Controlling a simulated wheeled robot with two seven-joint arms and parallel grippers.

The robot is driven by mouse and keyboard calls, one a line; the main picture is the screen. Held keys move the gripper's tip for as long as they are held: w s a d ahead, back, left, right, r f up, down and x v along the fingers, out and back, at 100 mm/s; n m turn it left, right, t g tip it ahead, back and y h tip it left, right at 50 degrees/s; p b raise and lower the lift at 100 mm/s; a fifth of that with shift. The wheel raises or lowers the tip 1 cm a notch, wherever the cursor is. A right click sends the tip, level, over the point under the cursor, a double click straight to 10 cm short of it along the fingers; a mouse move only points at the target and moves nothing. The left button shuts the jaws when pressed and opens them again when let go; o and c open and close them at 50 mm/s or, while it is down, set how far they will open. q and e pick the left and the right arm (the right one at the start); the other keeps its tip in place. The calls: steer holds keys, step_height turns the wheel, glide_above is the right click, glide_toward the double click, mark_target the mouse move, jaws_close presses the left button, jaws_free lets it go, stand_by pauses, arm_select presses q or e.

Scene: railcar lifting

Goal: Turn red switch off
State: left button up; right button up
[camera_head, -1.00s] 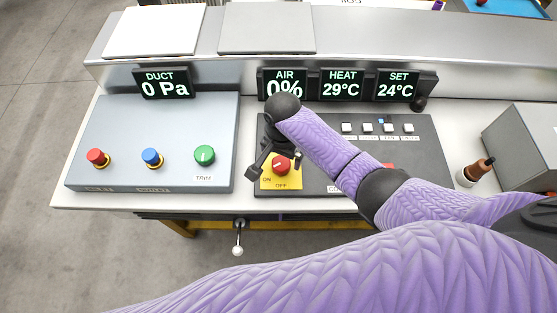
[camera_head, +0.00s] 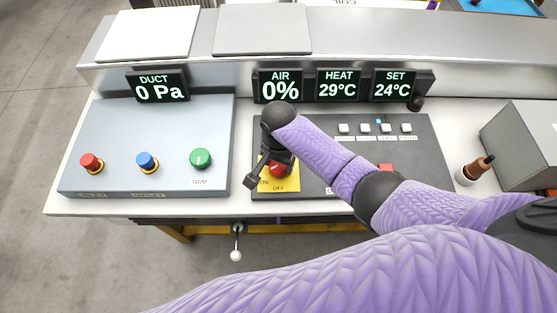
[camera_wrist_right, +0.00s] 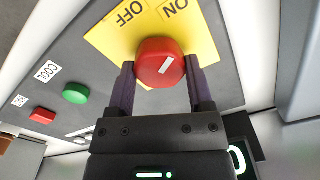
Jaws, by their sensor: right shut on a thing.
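The red switch (camera_head: 279,168) is a round red knob with a white mark, on a yellow plate (camera_head: 287,186) labelled ON and OFF, on the dark grey panel. In the right wrist view the red switch (camera_wrist_right: 160,63) sits between the two fingers of my right gripper (camera_wrist_right: 160,80). The white mark lies tilted on the knob's face. In the head view my right gripper (camera_head: 268,174) is over the plate, shut on the knob, and partly hides the plate and its ON label. My left gripper is in neither view.
Left of the dark panel is a grey-blue box (camera_head: 120,130) with red, blue and green knobs. Displays read DUCT 0 Pa, AIR 0%, HEAT 29°C and SET 24°C. A green button (camera_wrist_right: 75,93) and a red button (camera_wrist_right: 42,116) are on the dark panel. A wooden-handled object (camera_head: 474,172) stands at right.

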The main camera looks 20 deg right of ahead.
steer(key=shift+r+n+p, duration=0.15)
steer(key=shift+n+p, duration=0.7)
steer(key=shift+n, duration=0.35)
steer(key=n+p, duration=0.1)
steer(key=n, duration=0.1)
steer(key=shift+n, duration=0.3)
steer(key=n+p, duration=0.1)
steer(key=n, duration=0.1)
steer(key=shift+n, duration=0.4)
steer(key=n, duration=0.2)
steer(key=shift+n, duration=0.4)
steer(key=shift+a+n+p, duration=0.1)
steer(key=shift+n+p, duration=0.2)
steer(key=shift+n, duration=0.5)
